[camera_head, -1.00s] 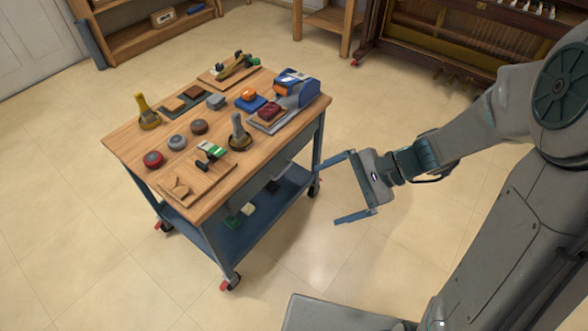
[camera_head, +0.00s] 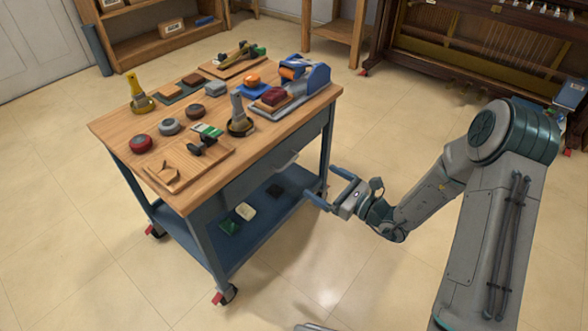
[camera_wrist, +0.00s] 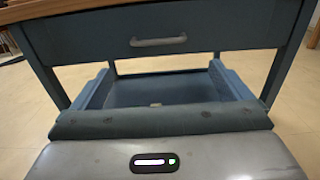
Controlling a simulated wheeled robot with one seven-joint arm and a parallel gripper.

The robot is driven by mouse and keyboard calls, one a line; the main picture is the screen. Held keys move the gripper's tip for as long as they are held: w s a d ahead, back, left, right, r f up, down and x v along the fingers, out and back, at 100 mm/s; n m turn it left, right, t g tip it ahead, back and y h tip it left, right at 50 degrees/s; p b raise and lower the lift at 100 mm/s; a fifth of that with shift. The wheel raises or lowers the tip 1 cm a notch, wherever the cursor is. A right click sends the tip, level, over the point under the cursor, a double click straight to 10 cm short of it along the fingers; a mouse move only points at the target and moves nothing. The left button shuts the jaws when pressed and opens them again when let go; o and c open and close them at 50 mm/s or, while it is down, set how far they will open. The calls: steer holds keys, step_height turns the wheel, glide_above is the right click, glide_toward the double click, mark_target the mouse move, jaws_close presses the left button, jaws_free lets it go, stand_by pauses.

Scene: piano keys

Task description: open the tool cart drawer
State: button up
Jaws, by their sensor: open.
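The tool cart (camera_head: 110,130) has a wooden top and a blue-grey frame on red-tabbed casters. Its drawer (camera_head: 245,186) sits under the top on the side facing my gripper and looks shut. The drawer handle (camera_head: 287,161) is a pale grey bar; in the wrist view the handle (camera_wrist: 158,41) lies across the middle of the drawer front (camera_wrist: 225,28). My gripper (camera_head: 319,181) is open and empty, beside the cart and apart from the handle, below its height. In the wrist view its two fingers (camera_wrist: 160,72) point forward, spread wide, with the handle above the gap between them.
Several tools and blocks, including a blue tape dispenser (camera_head: 312,78), lie on the cart top. The lower shelf (camera_head: 262,222) holds a few small items. An open piano (camera_head: 480,45) and a wooden shelf unit (camera_head: 150,42) stand behind. Floor (camera_head: 390,290) right of the cart is clear.

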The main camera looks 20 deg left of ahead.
steer(key=b+x, duration=0.3)
steer(key=x, duration=0.8)
steer(key=shift+a, duration=0.1)
